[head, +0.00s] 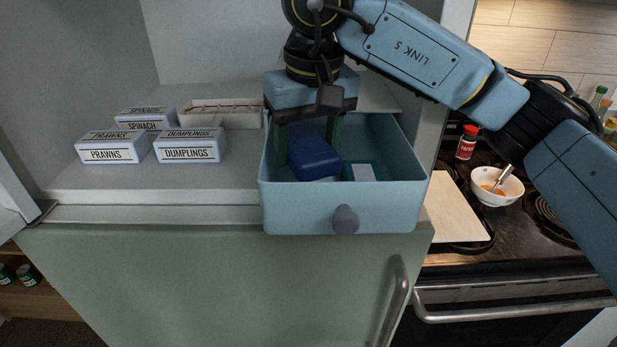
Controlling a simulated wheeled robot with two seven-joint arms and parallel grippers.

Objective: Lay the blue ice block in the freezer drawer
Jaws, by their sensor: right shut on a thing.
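The blue ice block (315,158) is dark blue and sits between the fingers of my right gripper (310,148), inside the open light-blue freezer drawer (300,207). My right gripper points down into the drawer and is shut on the block. I cannot tell whether the block touches the drawer's floor. A teal and white item (363,172) lies in the drawer just right of the block. The drawer is pulled out, with a round grey knob on its front. My left gripper is not in view.
Boxes labelled spinach (146,118), prawns (112,148) and dumplings (190,146) stand on the freezer shelf at left. A white tray (228,114) is behind them. On the right are a stove with a bowl (497,186), a red jar (467,143) and a board (452,212).

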